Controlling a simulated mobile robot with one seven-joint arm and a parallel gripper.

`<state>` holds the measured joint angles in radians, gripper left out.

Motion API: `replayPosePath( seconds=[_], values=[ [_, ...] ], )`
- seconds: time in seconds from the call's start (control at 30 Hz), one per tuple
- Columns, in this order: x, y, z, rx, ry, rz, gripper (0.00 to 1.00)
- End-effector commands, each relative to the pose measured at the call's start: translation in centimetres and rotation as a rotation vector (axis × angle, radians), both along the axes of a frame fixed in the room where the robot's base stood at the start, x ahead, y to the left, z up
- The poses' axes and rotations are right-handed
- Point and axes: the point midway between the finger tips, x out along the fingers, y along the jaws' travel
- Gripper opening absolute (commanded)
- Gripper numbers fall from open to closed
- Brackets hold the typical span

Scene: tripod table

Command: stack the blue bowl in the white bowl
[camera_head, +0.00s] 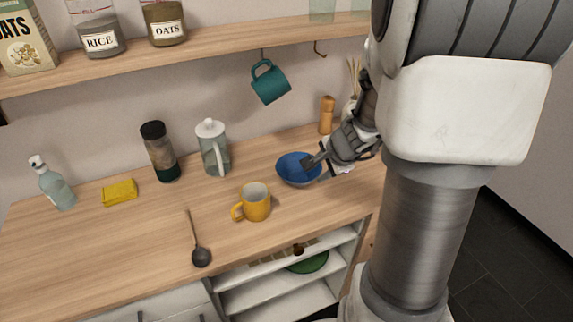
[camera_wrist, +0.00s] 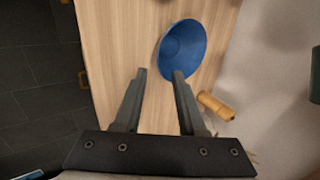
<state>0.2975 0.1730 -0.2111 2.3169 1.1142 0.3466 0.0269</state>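The blue bowl (camera_head: 292,170) stands upright on the wooden counter, right of the yellow mug. It also shows in the wrist view (camera_wrist: 184,45), beyond my fingertips. My gripper (camera_head: 308,162) reaches in from the right, its fingertips over the bowl's right rim in the head view. In the wrist view my gripper (camera_wrist: 159,73) is open, with nothing between its fingers; the right fingertip overlaps the bowl's near edge. I cannot tell whether it touches. I cannot make out a white bowl; a small pale patch under my gripper in the head view is mostly hidden.
A yellow mug (camera_head: 256,203), glass pitcher (camera_head: 214,152), dark-lidded jar (camera_head: 161,155), ladle (camera_head: 200,255), yellow sponge (camera_head: 120,192) and soap bottle (camera_head: 54,186) stand on the counter. A wooden mill (camera_head: 327,115) is behind my gripper. A teal mug (camera_head: 270,84) hangs above. The front left counter is mostly clear.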

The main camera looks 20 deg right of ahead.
Motion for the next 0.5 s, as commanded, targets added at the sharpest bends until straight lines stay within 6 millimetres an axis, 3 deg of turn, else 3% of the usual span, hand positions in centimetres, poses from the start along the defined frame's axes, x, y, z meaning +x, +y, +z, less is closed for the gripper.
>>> replayPosePath(
  seconds=[0.03, 0.2, 0.5],
  values=[
    [0.6, 0.0, -1.6, 0.000, 0.003, 0.000, 0.40],
    [2.4, 0.1, -4.3, 0.001, 0.002, 0.000, 0.40],
    [3.8, 0.1, -6.1, 0.000, 0.000, 0.000, 0.40]
  ],
)
